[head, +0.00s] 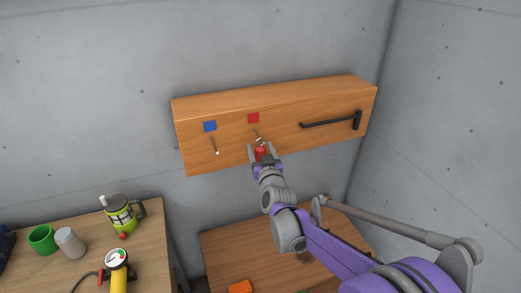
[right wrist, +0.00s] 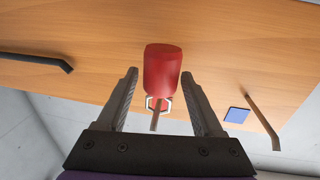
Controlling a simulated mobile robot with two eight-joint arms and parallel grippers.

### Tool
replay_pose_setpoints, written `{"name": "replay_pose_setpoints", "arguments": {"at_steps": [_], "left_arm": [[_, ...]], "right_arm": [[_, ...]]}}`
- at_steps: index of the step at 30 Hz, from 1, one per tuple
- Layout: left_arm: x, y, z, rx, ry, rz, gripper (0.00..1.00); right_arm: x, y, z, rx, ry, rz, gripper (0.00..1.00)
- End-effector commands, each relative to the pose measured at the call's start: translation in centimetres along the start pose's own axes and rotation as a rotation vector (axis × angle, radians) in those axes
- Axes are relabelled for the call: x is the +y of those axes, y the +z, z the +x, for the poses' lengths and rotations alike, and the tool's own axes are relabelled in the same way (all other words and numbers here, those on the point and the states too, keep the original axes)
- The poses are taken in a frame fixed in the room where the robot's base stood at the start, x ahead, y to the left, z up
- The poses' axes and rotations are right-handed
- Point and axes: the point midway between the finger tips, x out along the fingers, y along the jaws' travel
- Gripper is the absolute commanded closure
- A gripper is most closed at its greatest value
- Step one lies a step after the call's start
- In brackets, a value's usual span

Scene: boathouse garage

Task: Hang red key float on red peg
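The red key float (head: 260,152) is at the wooden wall board, below the red square (head: 253,118). It also shows in the right wrist view (right wrist: 162,70), with its pale ring (right wrist: 149,103) at one end. The peg under the red square (head: 256,133) shows in the right wrist view (right wrist: 155,121) and appears to pass through the ring. The float seems to hang from it. My right gripper (head: 262,155) is open, with a finger on each side and visible gaps to the float and ring. My left gripper is out of view.
A blue square (head: 210,126) with its own peg (head: 214,145) is left of the red one. A black hook (head: 332,122) sticks out at right. Below left, a table holds a green mug (head: 42,239), a grey cup (head: 70,243), a lidded jug (head: 121,214) and a gauge (head: 117,258).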

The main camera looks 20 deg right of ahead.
Motion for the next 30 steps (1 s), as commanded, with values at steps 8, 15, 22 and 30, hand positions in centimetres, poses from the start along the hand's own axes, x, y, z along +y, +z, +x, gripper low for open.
{"name": "replay_pose_setpoints", "arguments": {"at_steps": [8,15,22,30], "left_arm": [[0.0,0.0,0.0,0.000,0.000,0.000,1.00],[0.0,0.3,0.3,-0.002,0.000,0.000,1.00],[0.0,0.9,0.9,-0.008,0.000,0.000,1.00],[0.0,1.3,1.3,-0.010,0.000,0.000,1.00]], "right_arm": [[0.0,0.0,0.0,0.000,0.000,0.000,0.20],[0.0,0.1,-1.5,-0.001,0.000,0.000,0.20],[0.0,0.2,-5.9,-0.001,0.000,0.000,0.20],[0.0,0.1,-9.9,-0.001,0.000,0.000,0.20]]}}
